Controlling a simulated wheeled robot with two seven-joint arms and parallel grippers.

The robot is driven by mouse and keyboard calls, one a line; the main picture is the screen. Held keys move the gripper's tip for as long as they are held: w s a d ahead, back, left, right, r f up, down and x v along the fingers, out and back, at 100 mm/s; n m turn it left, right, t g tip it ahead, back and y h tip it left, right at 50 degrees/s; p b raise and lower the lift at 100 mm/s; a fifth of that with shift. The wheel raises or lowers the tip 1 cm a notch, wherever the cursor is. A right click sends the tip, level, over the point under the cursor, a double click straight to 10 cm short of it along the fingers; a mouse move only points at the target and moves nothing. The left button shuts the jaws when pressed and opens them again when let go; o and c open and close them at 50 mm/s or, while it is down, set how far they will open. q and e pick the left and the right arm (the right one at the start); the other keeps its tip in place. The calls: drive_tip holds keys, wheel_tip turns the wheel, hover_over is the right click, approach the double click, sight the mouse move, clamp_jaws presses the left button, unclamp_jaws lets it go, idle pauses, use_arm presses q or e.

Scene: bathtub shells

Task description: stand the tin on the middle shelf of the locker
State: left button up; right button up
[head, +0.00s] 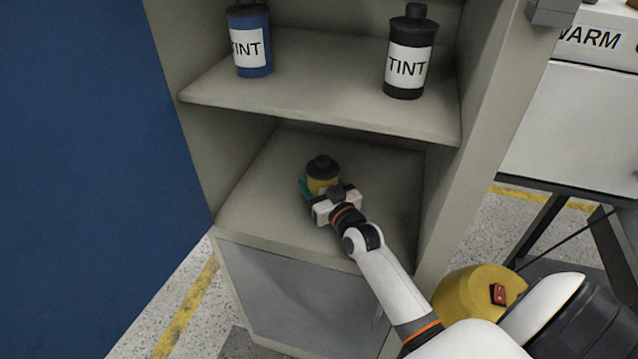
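A yellow tin (322,180) with a dark cap is upright in the locker (445,200), in the compartment below the shelf with the tint bottles. It is at or just above the bare grey shelf (262,205) there; its base is hidden by my gripper. My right gripper (322,187) reaches in from the front right, with a teal finger along the tin's left side. The other finger is mostly hidden, so I cannot tell whether it grips the tin. My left gripper is out of view.
A blue bottle (250,45) and a black bottle (408,60), both labelled TINT, stand on the shelf above (320,95). A blue panel (90,150) fills the left. A yellow object (462,295) is on the right. The lower shelf is clear around the tin.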

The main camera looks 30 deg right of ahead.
drive_tip(key=shift+r, duration=0.2)
drive_tip(key=o, duration=1.2)
drive_tip(key=shift+f, duration=0.25)
drive_tip(key=o, duration=0.5)
drive_tip(key=shift+c, duration=0.2)
drive_tip(key=shift+r, duration=0.15)
drive_tip(key=s, duration=0.8)
drive_tip(key=s+a, duration=0.1)
drive_tip(key=s, duration=0.3)
drive_tip(key=shift+b, duration=0.3)
